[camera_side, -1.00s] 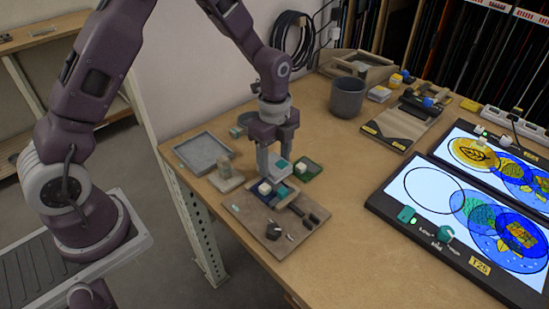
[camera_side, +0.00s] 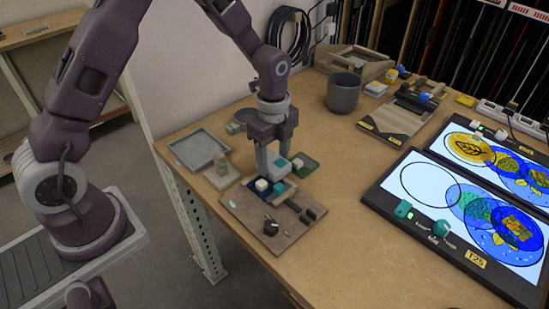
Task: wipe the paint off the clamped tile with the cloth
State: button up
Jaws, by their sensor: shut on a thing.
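My gripper (camera_side: 276,172) points down over the back of a brown board (camera_side: 238,204) at the table's front left. Its fingers are shut on a small pale and teal piece that I take to be the cloth (camera_side: 282,162). Below the fingertips is a dark blue tile (camera_side: 290,195), which I take to be the clamped tile. A white cube (camera_side: 262,184) and a teal block (camera_side: 278,187) sit at its back edge. The fingers partly hide this area. I cannot tell whether the cloth touches the tile, or where paint remains.
A dark knob (camera_side: 270,228) and dark clamp parts (camera_side: 310,213) stand on the board. A grey tray (camera_side: 198,148) and a small stand (camera_side: 221,172) are to the left, a green tray (camera_side: 306,164) behind. A grey pot (camera_side: 343,92) and light panels (camera_side: 440,260) lie right. Bare table lies between.

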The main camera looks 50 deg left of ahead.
jog(key=shift+a, duration=0.4)
jog(key=shift+d, duration=0.7)
jog(key=shift+a, duration=0.7)
jog(key=shift+d, duration=0.7)
jog(key=shift+r, duration=2.55)
